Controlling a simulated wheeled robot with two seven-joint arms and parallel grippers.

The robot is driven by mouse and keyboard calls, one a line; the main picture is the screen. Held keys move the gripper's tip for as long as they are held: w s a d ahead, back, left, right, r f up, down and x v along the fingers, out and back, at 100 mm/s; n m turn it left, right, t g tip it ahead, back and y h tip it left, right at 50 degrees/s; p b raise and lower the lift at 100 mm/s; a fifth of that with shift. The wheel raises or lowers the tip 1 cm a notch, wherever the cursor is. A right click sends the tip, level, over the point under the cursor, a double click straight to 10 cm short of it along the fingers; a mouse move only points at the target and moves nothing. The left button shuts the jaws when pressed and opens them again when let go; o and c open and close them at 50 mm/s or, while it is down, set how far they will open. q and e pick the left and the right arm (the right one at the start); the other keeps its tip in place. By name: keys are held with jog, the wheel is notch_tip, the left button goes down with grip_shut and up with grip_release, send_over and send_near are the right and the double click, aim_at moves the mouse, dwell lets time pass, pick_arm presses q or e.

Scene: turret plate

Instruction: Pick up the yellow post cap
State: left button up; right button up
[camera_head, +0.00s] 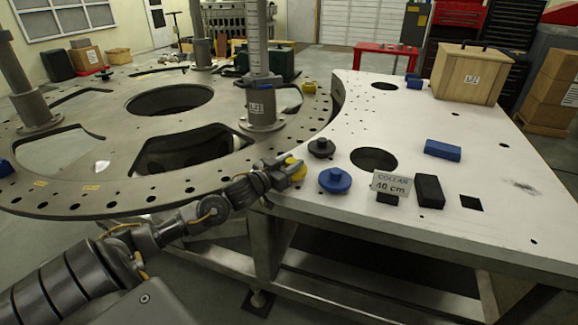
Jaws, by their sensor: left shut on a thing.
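A yellow post cap (297,171) is in the jaws of my left gripper (290,170), at the near left edge of the white table. My left gripper is shut on it, and its fingers hide part of the cap. I cannot tell whether the cap touches the table top. Another small yellow piece (309,87) sits farther back on the rim of the round turret plate (110,205). My right gripper is not in view.
A blue cap (335,180) and a dark cap (321,148) stand close to the gripper. A "COLLAR 10 cm" sign (390,184), a black block (429,191) and a blue block (442,150) are to the right. A wooden crate (468,75) stands behind. The white table (500,215) has holes.

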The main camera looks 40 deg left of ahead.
pick_arm(q)
jog(key=shift+r, duration=0.45)
jog(key=s+r, duration=0.1)
jog(key=r, duration=0.1)
jog(key=s+r, duration=0.1)
jog(key=r, duration=0.1)
jog(key=s+r, duration=0.1)
jog(key=r, duration=0.1)
jog(key=shift+s+a+r+b, duration=0.2)
jog(key=shift+s+b, duration=0.1)
jog(key=shift+s, duration=0.1)
jog(key=s+a+r+p, duration=0.1)
jog(key=s+r, duration=0.4)
jog(key=s, duration=0.5)
jog(key=shift+r, duration=0.2)
jog(key=shift+s, duration=0.1)
